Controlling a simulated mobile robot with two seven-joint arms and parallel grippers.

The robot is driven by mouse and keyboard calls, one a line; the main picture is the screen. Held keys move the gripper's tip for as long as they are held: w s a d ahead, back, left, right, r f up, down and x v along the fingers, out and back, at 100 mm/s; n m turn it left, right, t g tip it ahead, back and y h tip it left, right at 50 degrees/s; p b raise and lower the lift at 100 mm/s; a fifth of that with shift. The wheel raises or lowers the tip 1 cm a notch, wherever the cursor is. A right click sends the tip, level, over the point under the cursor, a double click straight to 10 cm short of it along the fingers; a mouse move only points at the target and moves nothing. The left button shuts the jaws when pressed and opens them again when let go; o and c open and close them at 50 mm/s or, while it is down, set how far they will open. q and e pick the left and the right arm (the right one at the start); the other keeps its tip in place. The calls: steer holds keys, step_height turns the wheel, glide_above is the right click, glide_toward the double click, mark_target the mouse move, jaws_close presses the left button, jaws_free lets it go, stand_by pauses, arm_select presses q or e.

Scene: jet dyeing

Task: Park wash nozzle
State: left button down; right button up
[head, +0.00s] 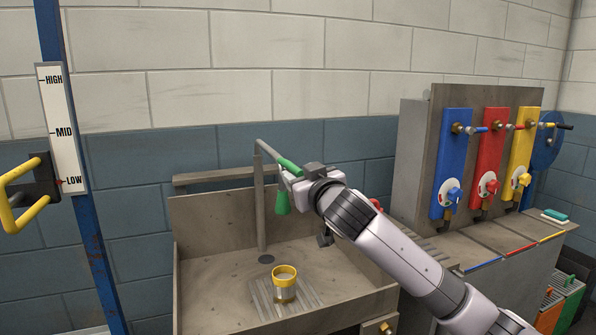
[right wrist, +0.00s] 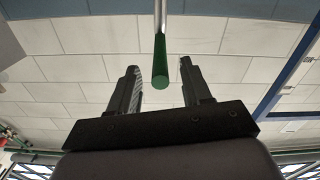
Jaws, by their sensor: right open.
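The wash nozzle shows in the head view as a grey pipe rising from the sink, with a green grip (head: 289,166) on its sloping arm and a green cone (head: 282,203) hanging below. My right gripper (head: 288,178) is at the outer end of the arm, beside the green parts, and partly hides them. In the right wrist view my right gripper (right wrist: 158,72) is open, with the green grip (right wrist: 160,75) between its two fingers and visible gaps on both sides. My left gripper is not in view.
A metal sink (head: 207,285) holds a yellow-rimmed cup (head: 285,285) on a ribbed area. At the right stands a panel with blue (head: 452,160), red (head: 490,155) and yellow (head: 520,155) valve plates. At the left is a HIGH/MID/LOW scale (head: 61,125) beside a yellow handle (head: 20,190).

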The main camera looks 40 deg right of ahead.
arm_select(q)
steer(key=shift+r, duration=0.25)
arm_select(e)
steer(key=shift+x, duration=0.9)
jaws_close()
steer(key=shift+a, duration=0.15)
